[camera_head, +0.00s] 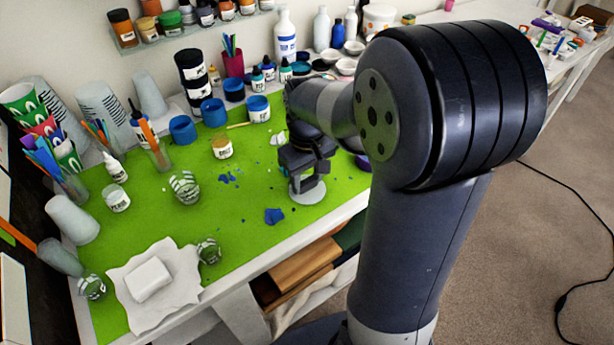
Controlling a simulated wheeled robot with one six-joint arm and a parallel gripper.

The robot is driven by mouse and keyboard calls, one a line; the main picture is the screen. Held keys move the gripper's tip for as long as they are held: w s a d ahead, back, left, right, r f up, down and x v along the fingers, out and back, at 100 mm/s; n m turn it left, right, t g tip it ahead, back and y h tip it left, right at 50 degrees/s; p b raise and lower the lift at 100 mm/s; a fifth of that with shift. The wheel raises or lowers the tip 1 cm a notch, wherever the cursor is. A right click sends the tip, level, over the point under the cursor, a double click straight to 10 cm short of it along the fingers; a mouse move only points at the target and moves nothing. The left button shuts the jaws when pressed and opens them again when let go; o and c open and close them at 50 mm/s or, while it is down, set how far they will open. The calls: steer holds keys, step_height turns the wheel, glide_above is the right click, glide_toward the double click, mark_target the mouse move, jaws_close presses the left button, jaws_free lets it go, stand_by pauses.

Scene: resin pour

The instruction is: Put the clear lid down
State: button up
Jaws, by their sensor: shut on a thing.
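The clear lid (309,197) looks like a pale, round, translucent disc near the right part of the green work surface (255,205). My gripper (306,184) points down over it and is shut on it. The fingers and wrist hide the lid's middle and far side. I cannot tell whether the lid touches the green surface or hangs just above it.
A small labelled jar (221,147), a patterned glass (185,187) and blue cups (183,129) stand farther left. A white block (148,279) rests on paper at front left. Green surface between them is mostly clear.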

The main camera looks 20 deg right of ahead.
mark_target(307, 181)
steer(key=shift+f, duration=0.1)
steer(key=shift+f, duration=0.15)
steer(key=o, duration=1)
steer(key=shift+c, duration=0.2)
step_height(307, 181, up, 13)
steer(key=shift+f+p, duration=0.2)
steer(key=shift+p, duration=0.25)
